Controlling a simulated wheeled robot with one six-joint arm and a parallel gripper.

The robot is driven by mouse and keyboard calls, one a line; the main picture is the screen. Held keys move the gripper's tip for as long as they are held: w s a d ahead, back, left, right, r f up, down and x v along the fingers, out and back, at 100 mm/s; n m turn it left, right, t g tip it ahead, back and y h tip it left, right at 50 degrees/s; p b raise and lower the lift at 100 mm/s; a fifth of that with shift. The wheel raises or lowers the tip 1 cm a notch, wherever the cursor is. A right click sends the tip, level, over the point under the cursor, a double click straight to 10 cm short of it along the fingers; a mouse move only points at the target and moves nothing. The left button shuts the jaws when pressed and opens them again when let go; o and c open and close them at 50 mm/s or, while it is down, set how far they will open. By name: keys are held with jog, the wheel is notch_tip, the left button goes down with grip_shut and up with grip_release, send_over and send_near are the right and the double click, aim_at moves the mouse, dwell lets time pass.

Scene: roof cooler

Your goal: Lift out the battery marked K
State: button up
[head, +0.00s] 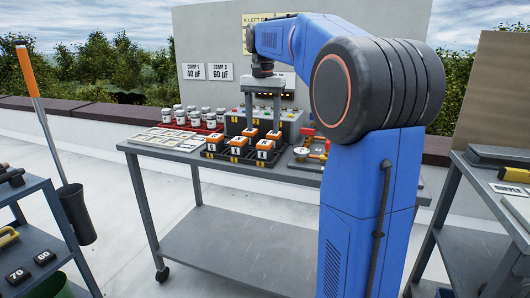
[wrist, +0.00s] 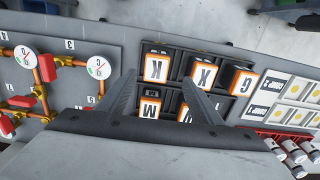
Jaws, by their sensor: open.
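The battery marked K (wrist: 156,68) is an orange block with a white label face. It sits in the top left slot of the black holder (wrist: 222,106) in the wrist view. My gripper (wrist: 159,77) is open and empty, with one finger to each side of K's column, between K and the battery marked M (wrist: 150,106) as pictured. Contact with K is not visible. In the head view my gripper (head: 263,124) hangs down over the orange batteries, and the holder (head: 240,158) is on the grey table.
Batteries X (wrist: 203,75) and G (wrist: 239,80) stand to the right of K. Gauges on brass pipes (wrist: 28,56) lie left.

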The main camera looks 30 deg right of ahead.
aim_at(265, 142)
notch_tip(265, 142, down, 3)
jog(key=shift+f, duration=0.1)
jog(key=shift+s+d+f, duration=0.1)
jog(key=shift+s+f, duration=0.1)
jog(key=shift+f, duration=1.15)
jog(key=shift+s+d+f, duration=0.1)
jog(key=shift+s+f, duration=0.05)
jog(key=shift+f, duration=1.15)
jog(key=c, duration=1.4)
jog(key=shift+r, duration=0.1)
